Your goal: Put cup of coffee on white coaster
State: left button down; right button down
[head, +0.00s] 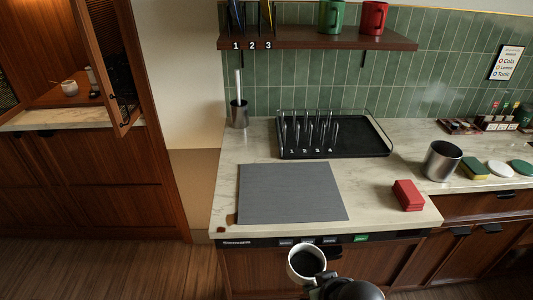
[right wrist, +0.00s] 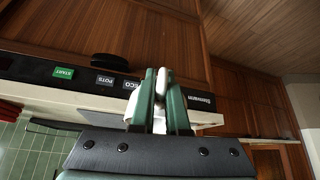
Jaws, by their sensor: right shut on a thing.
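The cup of coffee (head: 294,272) is white with dark coffee in it. It is upright at the bottom of the head view, in front of the counter's front edge and below the counter top in the picture. My right gripper (head: 322,281) is shut on it at its right side. In the right wrist view, the fingers (right wrist: 162,95) close on a white part of the cup (right wrist: 161,82). Most of the cup is hidden there. The white coaster (head: 500,168) lies flat on the right counter, between a sponge and a green coaster. It looks empty. My left gripper is not in view.
The green coaster (head: 522,167) is at the right edge. Left of the white coaster are a yellow-green sponge (head: 474,170) and a metal canister (head: 442,162). A grey mat (head: 290,192) and a black drying rack (head: 365,138) occupy the left counter.

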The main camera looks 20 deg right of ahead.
aim_at(505, 168)
jog(key=k+l, duration=0.1)
jog(key=l, duration=0.7)
jog(key=k+l, duration=0.15)
jog(key=l, duration=1.05)
jog(key=k+l, duration=0.1)
jog(key=l, duration=0.7)
jog(key=k+l, duration=0.1)
jog(key=l, duration=1.05)
jog(key=i+l, duration=0.1)
jog(key=l, duration=0.2)
jog(key=i+l, duration=0.3)
jog(key=l, duration=0.15)
jog(key=u, duration=0.05)
